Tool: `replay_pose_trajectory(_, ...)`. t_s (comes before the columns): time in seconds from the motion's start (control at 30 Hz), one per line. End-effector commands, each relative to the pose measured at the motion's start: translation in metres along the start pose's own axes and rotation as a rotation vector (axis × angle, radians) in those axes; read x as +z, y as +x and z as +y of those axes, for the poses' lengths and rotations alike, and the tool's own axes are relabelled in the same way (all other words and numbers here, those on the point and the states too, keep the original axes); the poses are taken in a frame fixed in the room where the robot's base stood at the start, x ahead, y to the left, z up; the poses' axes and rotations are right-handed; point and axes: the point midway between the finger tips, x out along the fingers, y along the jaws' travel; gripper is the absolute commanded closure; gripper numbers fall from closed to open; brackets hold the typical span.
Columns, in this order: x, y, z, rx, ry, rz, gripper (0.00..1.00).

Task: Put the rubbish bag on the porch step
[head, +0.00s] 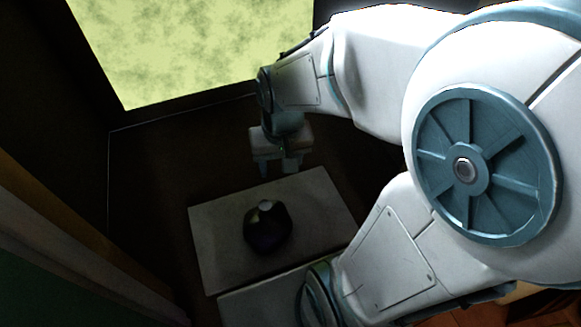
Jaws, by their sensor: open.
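A dark rubbish bag (267,229) with a pale grey top sits upright on a light grey slab, which looks like the porch step (318,200). My gripper (277,168) is above and behind the bag in the head view, pointing down. It is open and empty, and a gap shows between it and the bag. The bag stands free, with nothing holding it. My arm comes in from the right and covers the right part of the view.
A second pale slab (262,303) lies in front of the step, partly behind my arm. A bright yellow-green opening (190,45) is at the back. Dark floor (150,190) lies left of the step, with a wall or door edge (60,225) further left.

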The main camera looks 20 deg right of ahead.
Motion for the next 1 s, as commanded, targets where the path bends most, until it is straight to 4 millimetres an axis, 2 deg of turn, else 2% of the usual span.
replay_pose_trajectory(0.1,0.021,-0.017,0.006,0.011,-0.071,0.015,0.47)
replay_pose_trajectory(0.23,0.034,-0.025,0.011,0.02,-0.12,0.017,0.47)
replay_pose_trajectory(0.67,0.037,-0.031,0.012,0.023,-0.138,0.018,0.47)
replay_pose_trajectory(0.77,0.036,-0.046,0.012,0.023,-0.152,0.019,0.47)
replay_pose_trajectory(0.83,0.035,-0.063,0.013,0.023,-0.17,0.019,0.47)
replay_pose_trajectory(1.0,0.032,-0.119,0.012,0.024,-0.239,0.024,0.47)
